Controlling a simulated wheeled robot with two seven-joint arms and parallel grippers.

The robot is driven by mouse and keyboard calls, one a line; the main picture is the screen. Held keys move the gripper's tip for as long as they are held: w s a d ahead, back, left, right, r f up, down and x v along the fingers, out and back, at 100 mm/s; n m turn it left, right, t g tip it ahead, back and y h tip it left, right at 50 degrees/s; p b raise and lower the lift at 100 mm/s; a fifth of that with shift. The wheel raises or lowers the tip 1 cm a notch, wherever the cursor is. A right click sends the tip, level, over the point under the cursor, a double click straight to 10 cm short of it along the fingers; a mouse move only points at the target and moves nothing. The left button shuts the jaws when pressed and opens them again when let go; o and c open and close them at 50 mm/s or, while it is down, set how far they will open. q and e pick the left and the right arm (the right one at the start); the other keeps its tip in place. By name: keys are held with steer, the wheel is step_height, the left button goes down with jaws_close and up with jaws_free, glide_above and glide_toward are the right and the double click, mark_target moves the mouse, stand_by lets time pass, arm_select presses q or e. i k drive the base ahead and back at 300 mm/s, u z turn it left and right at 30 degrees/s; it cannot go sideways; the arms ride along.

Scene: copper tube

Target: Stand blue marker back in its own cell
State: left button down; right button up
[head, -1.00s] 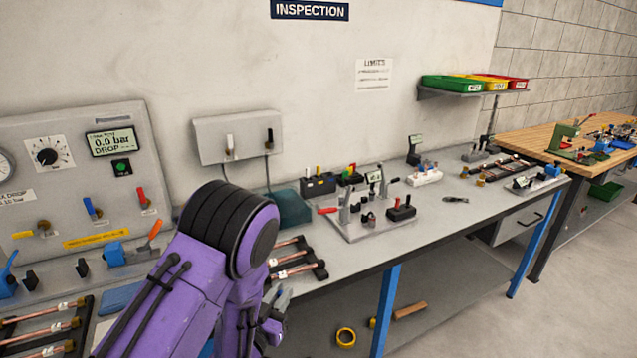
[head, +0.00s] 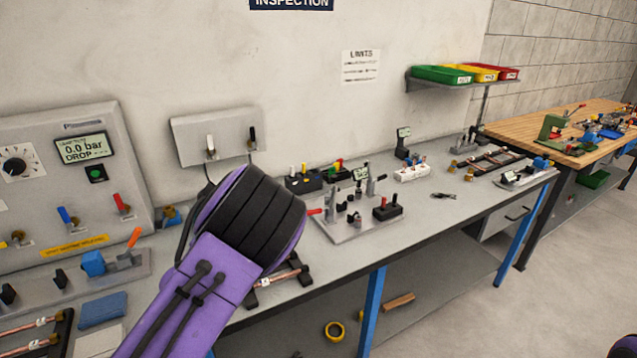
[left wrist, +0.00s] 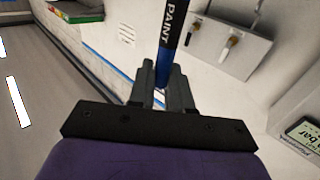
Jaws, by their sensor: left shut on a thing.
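The blue marker (left wrist: 172,38) has a dark band with the word PAINT and shows in the left wrist view. My left gripper (left wrist: 160,80) is shut on its lower part, and the marker extends past the fingertips to the top edge. In the head view, my purple left arm hides that gripper and the marker. I cannot tell which cell is the blue marker's. My right gripper is out of view.
A grey fixture plate (head: 352,232) with clamps lies right of my arm. A black block with red-topped items (head: 388,210) stands on it. A wall box (head: 218,136) is behind my arm. The leak-test panel (head: 75,180) is at left. Bare bench (head: 445,215) lies farther right.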

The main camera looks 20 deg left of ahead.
mark_target(316, 186)
steer(key=i, duration=1.8)
